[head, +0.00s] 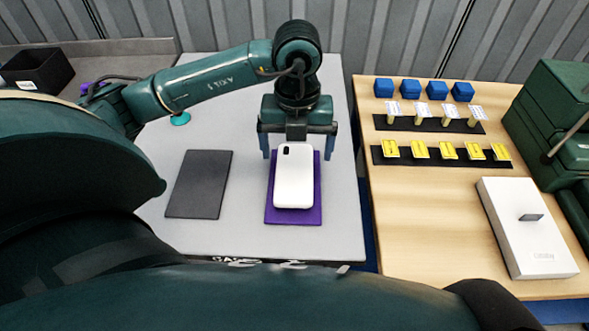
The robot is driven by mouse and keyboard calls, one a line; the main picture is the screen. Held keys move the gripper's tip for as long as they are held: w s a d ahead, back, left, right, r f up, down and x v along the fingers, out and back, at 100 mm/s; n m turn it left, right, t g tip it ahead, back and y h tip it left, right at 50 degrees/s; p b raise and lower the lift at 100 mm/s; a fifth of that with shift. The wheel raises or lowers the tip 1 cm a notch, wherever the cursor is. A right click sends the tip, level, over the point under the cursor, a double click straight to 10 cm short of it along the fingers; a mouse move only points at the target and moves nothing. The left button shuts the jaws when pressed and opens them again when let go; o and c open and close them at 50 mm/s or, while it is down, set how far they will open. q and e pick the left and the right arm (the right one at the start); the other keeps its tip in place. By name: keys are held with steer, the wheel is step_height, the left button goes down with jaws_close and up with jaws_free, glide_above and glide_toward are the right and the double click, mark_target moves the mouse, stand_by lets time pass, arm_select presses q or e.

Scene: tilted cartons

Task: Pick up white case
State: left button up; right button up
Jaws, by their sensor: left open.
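The white case (294,180) lies flat on a purple mat (280,215) on the grey table. It is a rounded phone case with a dark camera cutout at its upper left. My left gripper (297,150) is over the far end of the case, pointing down. Its two fingers are spread wide, one on each side of the case, with nothing seen between them but the case's far end. I cannot tell whether a finger touches it. My right gripper is not in view.
A dark grey mat (198,185) lies left of the purple one. A wooden table (420,225) at the right holds blue boxes (423,89), yellow pieces (447,151) on black strips and a white box (528,240). A black bin (38,70) stands at far left.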

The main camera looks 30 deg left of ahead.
mark_target(295, 169)
arm_select(q)
steer(key=f, duration=0.3)
steer(key=f+p, duration=0.1)
steer(key=f, duration=0.1)
steer(key=shift+a+f, duration=0.1)
steer(key=shift+a, duration=0.15)
steer(key=c, duration=1.1)
